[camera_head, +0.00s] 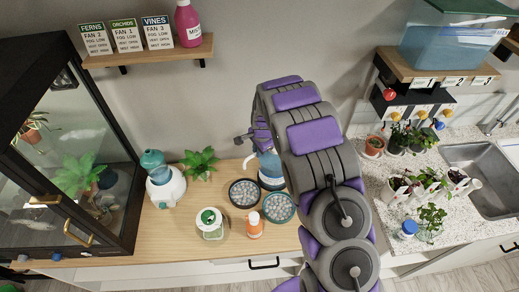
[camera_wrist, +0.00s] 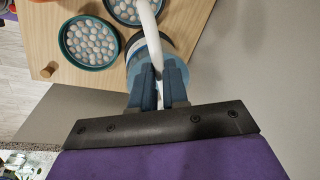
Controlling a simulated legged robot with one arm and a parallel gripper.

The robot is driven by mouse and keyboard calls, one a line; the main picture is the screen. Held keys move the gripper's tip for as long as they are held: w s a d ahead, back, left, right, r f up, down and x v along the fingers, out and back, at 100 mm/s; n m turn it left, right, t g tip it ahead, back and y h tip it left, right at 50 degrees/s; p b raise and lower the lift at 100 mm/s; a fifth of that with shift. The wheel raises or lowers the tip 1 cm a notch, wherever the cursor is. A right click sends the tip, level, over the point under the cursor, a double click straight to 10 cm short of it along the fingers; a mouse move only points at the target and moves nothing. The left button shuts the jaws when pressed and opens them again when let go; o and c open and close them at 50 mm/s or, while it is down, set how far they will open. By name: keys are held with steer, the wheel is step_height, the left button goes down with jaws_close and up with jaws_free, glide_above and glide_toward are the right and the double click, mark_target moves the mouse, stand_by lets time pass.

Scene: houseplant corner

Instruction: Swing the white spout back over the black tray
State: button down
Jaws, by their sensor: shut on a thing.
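The white spout (camera_wrist: 148,22) rises from the blue watering can (camera_head: 270,170). In the wrist view it runs from between my fingertips to the top edge, across the right part of the black tray (camera_wrist: 109,8). In the head view the spout (camera_head: 248,160) curves left from the can, and the black pebble-filled tray (camera_head: 231,200) is in front of it. My gripper (camera_wrist: 158,72) is shut on the spout near its base, above the can's round body (camera_wrist: 133,52). The spout's tip is out of the wrist view.
A teal pebble tray (camera_wrist: 64,55) stands beside the black one. An orange bottle (camera_head: 254,230), a white-and-green jar (camera_head: 211,231), a white humidifier (camera_head: 168,190) and a plant (camera_head: 199,162) share the wooden counter. A glass cabinet (camera_head: 133,150) stands at the left.

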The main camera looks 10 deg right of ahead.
steer(key=shift+w, duration=0.1)
steer(key=c, duration=1.1)
jaws_free()
steer(key=shift+a, duration=0.2)
steer(key=s+r, duration=0.1)
steer(key=r, duration=0.4)
steer(key=s+d+r, duration=0.1)
steer(key=r, duration=0.5)
steer(key=s+r, duration=0.1)
steer(key=r, duration=0.5)
steer(key=shift+d, duration=0.3)
steer(key=s+d+f+n+g+b, duration=0.1)
steer(key=s+d+n+b, duration=0.1)
steer(key=s, duration=1.2)
steer(key=s+d+f+n+g+b, duration=0.1)
steer(key=s+n+b, duration=0.4)
steer(key=s, duration=1)
steer(key=s+d+f+n+g+h+b, duration=0.1)
steer(key=s+d+n+b, duration=0.2)
steer(key=s, duration=1.2)
steer(key=shift+s+d+n+g+b, duration=0.1)
steer(key=shift+n+g+b, duration=0.4)
steer(key=shift+n, duration=0.6)
